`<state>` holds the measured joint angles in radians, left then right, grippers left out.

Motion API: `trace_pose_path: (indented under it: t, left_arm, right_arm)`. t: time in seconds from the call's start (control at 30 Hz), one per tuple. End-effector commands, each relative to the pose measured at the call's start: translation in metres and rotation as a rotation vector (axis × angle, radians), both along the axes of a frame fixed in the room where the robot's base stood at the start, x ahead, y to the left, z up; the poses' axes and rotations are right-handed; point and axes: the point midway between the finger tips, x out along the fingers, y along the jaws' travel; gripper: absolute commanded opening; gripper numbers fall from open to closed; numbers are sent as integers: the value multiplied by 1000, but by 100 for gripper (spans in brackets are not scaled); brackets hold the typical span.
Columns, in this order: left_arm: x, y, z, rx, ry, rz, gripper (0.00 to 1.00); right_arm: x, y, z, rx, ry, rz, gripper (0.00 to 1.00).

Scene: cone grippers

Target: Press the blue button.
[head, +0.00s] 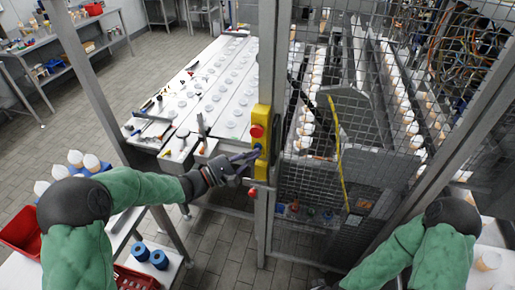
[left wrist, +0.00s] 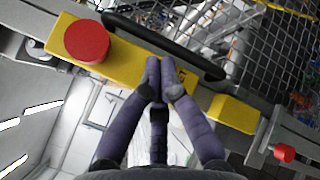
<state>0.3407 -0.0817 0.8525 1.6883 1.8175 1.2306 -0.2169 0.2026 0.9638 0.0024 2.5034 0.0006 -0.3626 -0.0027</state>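A yellow control box (head: 264,115) is fixed to a grey post, with a red button (head: 257,131) on its upper part. A small blue button (head: 258,147) sits below the red one. My left gripper (head: 254,154) reaches in from the left, its fingertips at the box by the blue button. In the left wrist view my fingertips (left wrist: 161,66) are together, with nothing held, over the yellow face beside the red button (left wrist: 87,40). They hide the blue button there. I cannot tell whether they touch it. My right gripper is out of view.
A wire-mesh fence (head: 345,130) stands right of the post. A second red knob (head: 252,192) is lower on the post. A white work table (head: 215,90) with parts lies behind. A red bin (head: 20,232) and blue spools (head: 140,252) are at the lower left.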

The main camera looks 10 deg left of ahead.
Motion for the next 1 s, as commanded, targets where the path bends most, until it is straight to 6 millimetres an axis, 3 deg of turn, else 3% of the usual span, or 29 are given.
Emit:
trace_pose_path:
  t: [1.0]
  left_arm:
    - [9, 0, 0, 0, 0, 0, 0]
  right_arm:
    - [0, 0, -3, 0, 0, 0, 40]
